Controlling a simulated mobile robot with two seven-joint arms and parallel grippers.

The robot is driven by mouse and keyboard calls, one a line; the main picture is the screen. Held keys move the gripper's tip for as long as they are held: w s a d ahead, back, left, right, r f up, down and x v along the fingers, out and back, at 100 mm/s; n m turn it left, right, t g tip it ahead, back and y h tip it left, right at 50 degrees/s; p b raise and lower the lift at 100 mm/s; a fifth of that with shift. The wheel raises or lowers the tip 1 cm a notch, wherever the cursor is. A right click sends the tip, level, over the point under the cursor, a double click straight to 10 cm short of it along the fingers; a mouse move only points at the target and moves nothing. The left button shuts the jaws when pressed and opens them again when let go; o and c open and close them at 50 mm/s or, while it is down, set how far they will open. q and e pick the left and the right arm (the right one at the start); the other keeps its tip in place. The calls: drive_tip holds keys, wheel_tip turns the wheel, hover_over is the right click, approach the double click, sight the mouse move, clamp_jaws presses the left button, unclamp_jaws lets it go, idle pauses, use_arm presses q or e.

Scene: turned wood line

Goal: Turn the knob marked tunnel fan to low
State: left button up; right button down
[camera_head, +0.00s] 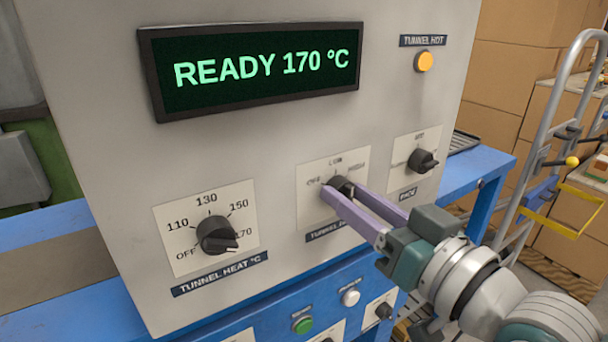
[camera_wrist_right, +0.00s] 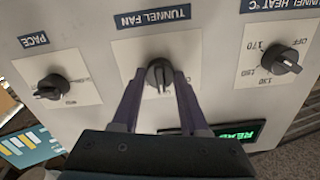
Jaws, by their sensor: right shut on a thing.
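The tunnel fan knob (camera_head: 343,187) is a black dial on a white plate in the middle of the grey panel. Its plate reads off, low and high in the head view, partly blurred. My right gripper (camera_head: 340,190) reaches in from the lower right, its two purple fingers shut on the knob. In the right wrist view the knob (camera_wrist_right: 159,74) sits between the fingertips, with the tunnel fan label (camera_wrist_right: 153,19) upside down above it. The fingers hide part of the knob in the head view, so I cannot tell its exact setting. My left gripper is not in view.
The tunnel heat knob (camera_head: 217,235) is to the left, the pace knob (camera_head: 422,160) to the right. A display (camera_head: 252,70) above reads READY 170 °C. An orange lamp (camera_head: 424,61) is lit-coloured at upper right. A green button (camera_head: 303,325) and white button (camera_head: 350,297) are below.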

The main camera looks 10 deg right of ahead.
drive_tip(key=shift+c, duration=2.1)
unclamp_jaws()
drive_tip(key=v, duration=1)
drive_tip(key=shift+p, duration=0.4)
